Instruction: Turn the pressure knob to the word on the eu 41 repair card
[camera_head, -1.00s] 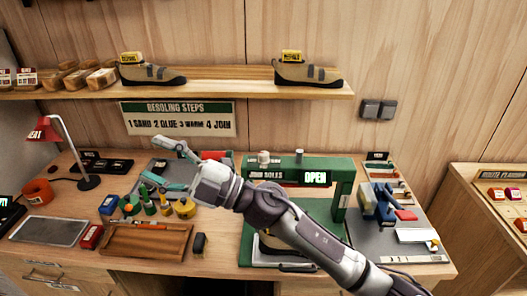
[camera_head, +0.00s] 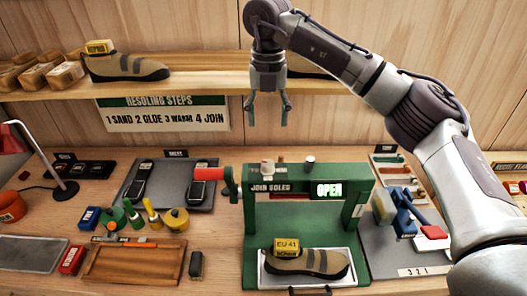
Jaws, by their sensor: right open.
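The green press (camera_head: 360,240) stands at the middle of the bench, with "JOIN SOLES" on its beam and a lit "OPEN" sign. A pale round knob-like part (camera_head: 267,168) and a grey cylinder (camera_head: 309,164) sit on top; I cannot tell which is the pressure knob. A yellow card (camera_head: 287,246) reading "EU 41" rests on a tan shoe (camera_head: 318,263) in the press; its smaller line is too small to read. My right gripper (camera_head: 268,110) is open and empty, fingers down, above the press's left side and apart from it. My left gripper is not in view.
Small bottles and a yellow pot (camera_head: 176,220) stand left, behind a wooden tray (camera_head: 135,266). A shelf (camera_head: 210,84) with shoes runs behind my right gripper. A blue clamp (camera_head: 404,215) stands right.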

